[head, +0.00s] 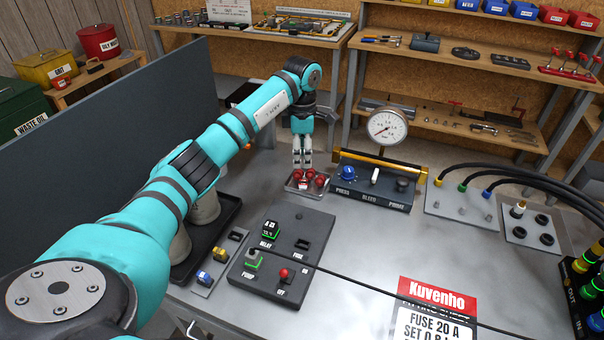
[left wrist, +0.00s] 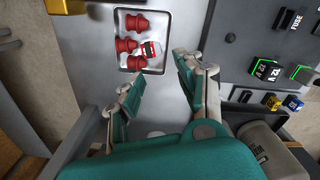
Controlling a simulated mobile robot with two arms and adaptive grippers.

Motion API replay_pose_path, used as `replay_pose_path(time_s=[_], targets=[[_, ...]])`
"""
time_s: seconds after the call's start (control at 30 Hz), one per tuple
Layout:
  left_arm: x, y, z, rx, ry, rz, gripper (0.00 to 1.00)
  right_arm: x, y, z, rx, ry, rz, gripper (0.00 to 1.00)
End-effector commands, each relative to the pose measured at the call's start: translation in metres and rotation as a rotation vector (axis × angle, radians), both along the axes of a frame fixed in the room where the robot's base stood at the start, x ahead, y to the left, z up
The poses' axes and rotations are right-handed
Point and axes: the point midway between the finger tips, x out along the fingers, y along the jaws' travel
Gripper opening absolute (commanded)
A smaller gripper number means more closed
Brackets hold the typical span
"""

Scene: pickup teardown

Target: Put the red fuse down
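The red fuse (left wrist: 151,51), with a white label, lies in a shallow metal tray (left wrist: 154,14) beside several red caps (left wrist: 129,45). In the head view the tray (head: 297,190) sits on the bench, left of the gauge block, with the fuse hard to pick out from the caps. My left gripper (head: 302,165) points down over the tray. In the left wrist view its fingers (left wrist: 158,76) are apart with nothing between them, and the fuse lies just beyond the tips. My right gripper is not in view.
The relay panel (head: 268,285) stands in front of the tray, with a black cable crossing it. A small holder with yellow and blue fuses (head: 205,278) is at its left. The pressure gauge block (head: 375,185) is close right of the tray. Bench right of the relay panel is mostly clear.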

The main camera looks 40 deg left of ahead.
Motion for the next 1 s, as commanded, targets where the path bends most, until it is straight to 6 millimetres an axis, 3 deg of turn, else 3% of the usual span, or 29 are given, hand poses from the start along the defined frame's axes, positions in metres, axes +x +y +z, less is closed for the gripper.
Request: replay_pose_path(time_s=[0.23, 0.8, 0.87, 1.0], targets=[[0.0, 0.0, 0.027, 0.0, 0.0, 0.002, 0.37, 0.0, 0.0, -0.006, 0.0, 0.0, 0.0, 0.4], [0.0, 0.0, 0.03, -0.001, 0.001, 0.001, 0.37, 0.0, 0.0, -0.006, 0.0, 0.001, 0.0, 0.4], [0.0, 0.0, 0.032, -0.001, 0.001, 0.001, 0.37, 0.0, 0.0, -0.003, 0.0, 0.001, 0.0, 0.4], [0.0, 0.0, 0.056, 0.0, 0.0, 0.001, 0.37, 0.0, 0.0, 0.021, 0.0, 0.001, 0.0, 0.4]])
